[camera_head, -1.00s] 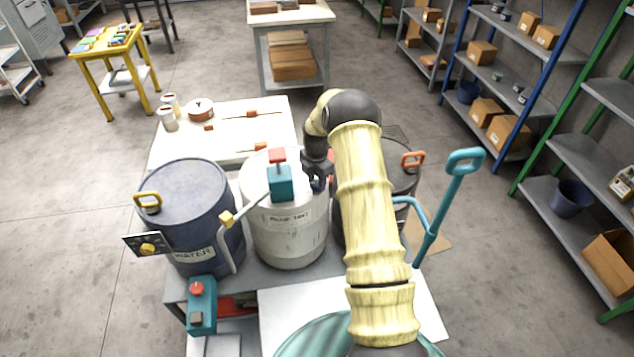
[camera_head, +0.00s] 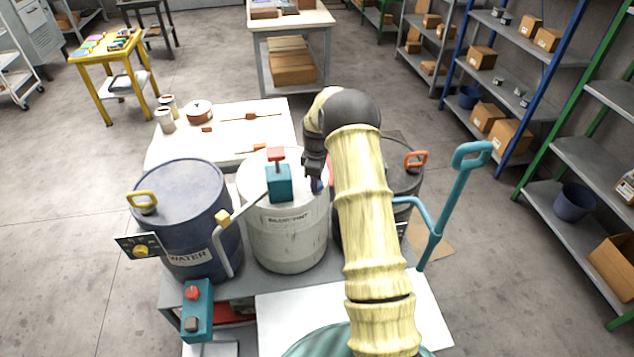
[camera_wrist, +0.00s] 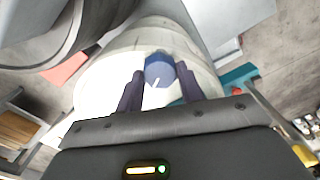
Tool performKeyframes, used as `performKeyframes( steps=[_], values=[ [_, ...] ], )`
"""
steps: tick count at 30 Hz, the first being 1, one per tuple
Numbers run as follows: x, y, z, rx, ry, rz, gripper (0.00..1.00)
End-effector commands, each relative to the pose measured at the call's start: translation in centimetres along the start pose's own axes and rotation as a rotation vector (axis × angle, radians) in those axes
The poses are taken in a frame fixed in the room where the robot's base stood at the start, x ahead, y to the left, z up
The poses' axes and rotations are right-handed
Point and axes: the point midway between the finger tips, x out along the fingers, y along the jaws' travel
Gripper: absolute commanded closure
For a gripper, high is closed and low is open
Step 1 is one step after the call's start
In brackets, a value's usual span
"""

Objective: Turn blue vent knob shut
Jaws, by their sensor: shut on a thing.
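The blue vent knob (camera_wrist: 159,70) sits on the lid of the white drum (camera_head: 290,240) and shows in the wrist view with a pale line on its face. My gripper (camera_wrist: 160,86) has its two dark fingers on either side of the knob, shut on it. In the head view my gripper (camera_head: 316,180) reaches down at the right side of the white drum's top, just right of the teal box with a red top (camera_head: 279,182). There the arm and fingers mostly hide the knob.
A blue drum marked WATER (camera_head: 181,220) stands to the left and a dark drum (camera_head: 400,180) to the right, partly behind my arm. A teal pump handle (camera_head: 456,195) rises at the right. A white table (camera_head: 225,140) with brushes and cans lies behind.

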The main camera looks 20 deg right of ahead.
Motion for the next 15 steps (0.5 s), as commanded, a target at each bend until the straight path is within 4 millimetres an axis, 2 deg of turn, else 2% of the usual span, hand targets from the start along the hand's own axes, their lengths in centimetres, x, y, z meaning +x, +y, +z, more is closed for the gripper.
performKeyframes(
  steps=[9, 15],
  values=[
    [-0.08, 0.17, -0.02, 0.286, 0.001, 0.005, 0.86],
    [-0.12, 0.18, -0.02, 0.414, 0.002, 0.004, 0.86]
  ],
)
